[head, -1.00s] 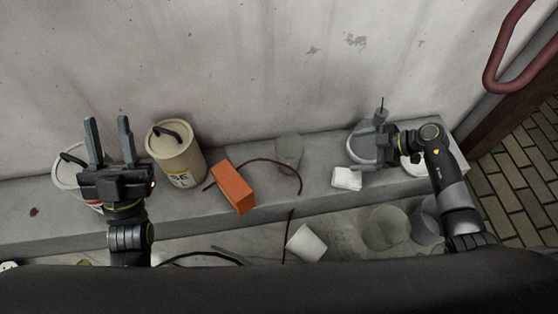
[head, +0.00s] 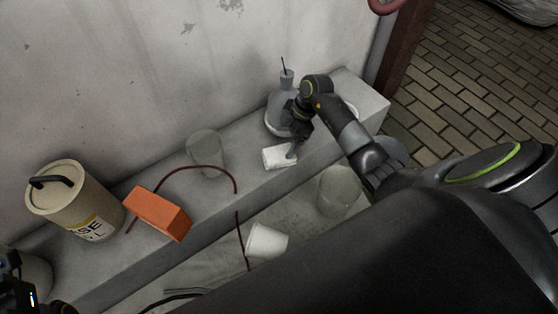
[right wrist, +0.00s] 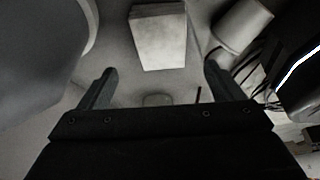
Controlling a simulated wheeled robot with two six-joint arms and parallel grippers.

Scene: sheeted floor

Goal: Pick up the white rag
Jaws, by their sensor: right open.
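The white rag (head: 279,158) is a small pale folded block lying on the concrete ledge near its front edge. My right gripper (head: 294,148) is just above and behind it, pointing down, with the rag's right end close to the fingers. In the right wrist view the rag (right wrist: 158,38) lies ahead of the open, empty jaws (right wrist: 159,70), roughly centred between them. In the head view the arm hides part of the fingers. Only a dark piece of my left arm shows at the lower left edge; its jaws are out of sight.
A grey flask-like container (head: 280,112) stands close behind the rag. A clear cup (head: 206,150), an orange brick (head: 160,213) and a cream canister (head: 75,203) stand left along the ledge (head: 240,190). Below are a white cup (head: 266,241) and a clear bucket (head: 338,190).

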